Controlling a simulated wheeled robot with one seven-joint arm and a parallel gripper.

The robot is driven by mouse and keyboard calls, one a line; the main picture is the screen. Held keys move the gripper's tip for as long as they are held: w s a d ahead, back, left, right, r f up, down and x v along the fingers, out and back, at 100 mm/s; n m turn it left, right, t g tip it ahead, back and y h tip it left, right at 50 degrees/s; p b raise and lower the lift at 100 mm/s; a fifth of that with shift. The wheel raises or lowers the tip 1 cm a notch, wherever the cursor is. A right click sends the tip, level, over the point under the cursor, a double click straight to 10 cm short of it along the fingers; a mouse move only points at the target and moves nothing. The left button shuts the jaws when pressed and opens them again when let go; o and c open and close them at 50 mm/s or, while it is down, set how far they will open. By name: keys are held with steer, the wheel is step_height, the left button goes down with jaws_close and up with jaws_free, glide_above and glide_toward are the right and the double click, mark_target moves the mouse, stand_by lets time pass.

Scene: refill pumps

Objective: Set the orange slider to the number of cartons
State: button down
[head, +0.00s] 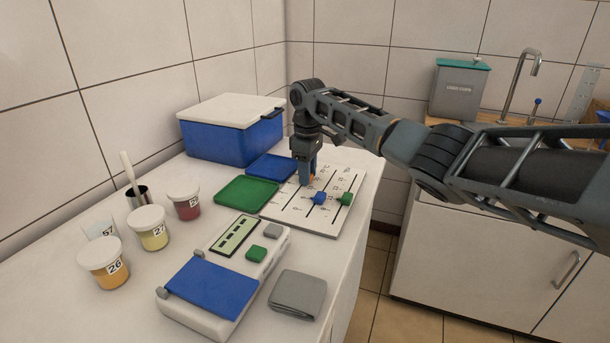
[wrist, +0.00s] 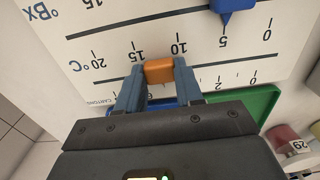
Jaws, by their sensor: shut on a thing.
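The orange slider (wrist: 159,71) sits on the track nearest my gripper on the white scale board (wrist: 185,28), beside the small scale marked "CARTONS". My gripper (wrist: 158,74) is shut on it, one finger on each side. In the head view the orange slider (head: 311,182) shows just below my gripper (head: 307,181), pointing down at the board (head: 285,208). Low numbers of the cartons scale show right of the slider; the mark at the slider is too small or covered to read. I can make out no cartons in either view.
The board also carries a blue slider (head: 320,198) and a green slider (head: 347,198). A green tray (head: 246,194), a blue tray (head: 270,166) and a closed blue box (head: 232,138) stand beside it. Several numbered cups, one marked 26 (head: 103,265), stand left.

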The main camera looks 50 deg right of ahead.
steer(key=c, duration=0.7)
jaws_free()
steer(key=shift+r, duration=0.1)
steer(key=shift+r, duration=3.8)
